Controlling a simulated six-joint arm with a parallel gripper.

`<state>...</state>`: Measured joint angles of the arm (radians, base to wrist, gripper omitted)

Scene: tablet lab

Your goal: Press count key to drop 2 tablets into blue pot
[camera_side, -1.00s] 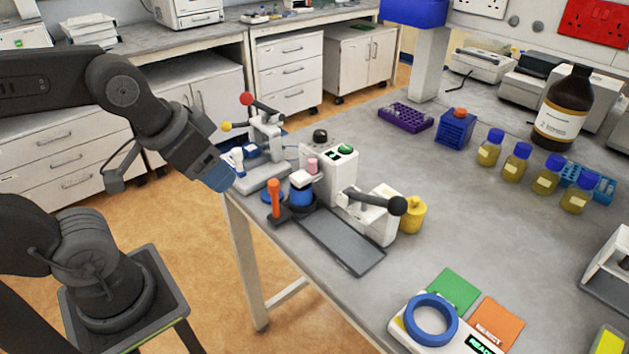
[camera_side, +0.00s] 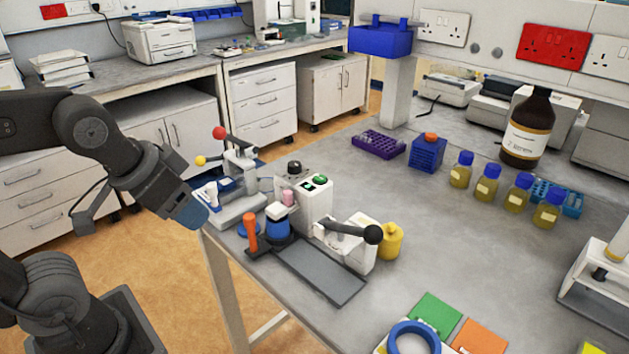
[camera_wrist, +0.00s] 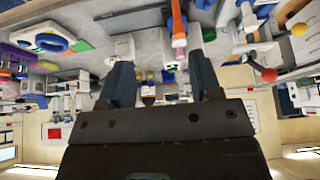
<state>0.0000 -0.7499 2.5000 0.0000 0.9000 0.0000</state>
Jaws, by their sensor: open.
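A white counting machine (camera_side: 319,198) stands on the near-left bench, with a green button (camera_side: 320,178) and small dark display on top; which part is the count key I cannot tell. Tablets are too small to make out. My gripper (camera_side: 190,212) hangs left of the bench edge, apart from the machine and pot. In the wrist view its two fingers (camera_wrist: 160,72) are apart with nothing clearly held between them.
An orange-handled tool (camera_side: 250,232) stands left of the pot. A stand with red and yellow knobs (camera_side: 238,162) is close to my gripper. A black-knobbed lever (camera_side: 372,234), yellow pot (camera_side: 390,241) and grey tray (camera_side: 318,274) lie right and in front. The middle bench is clear.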

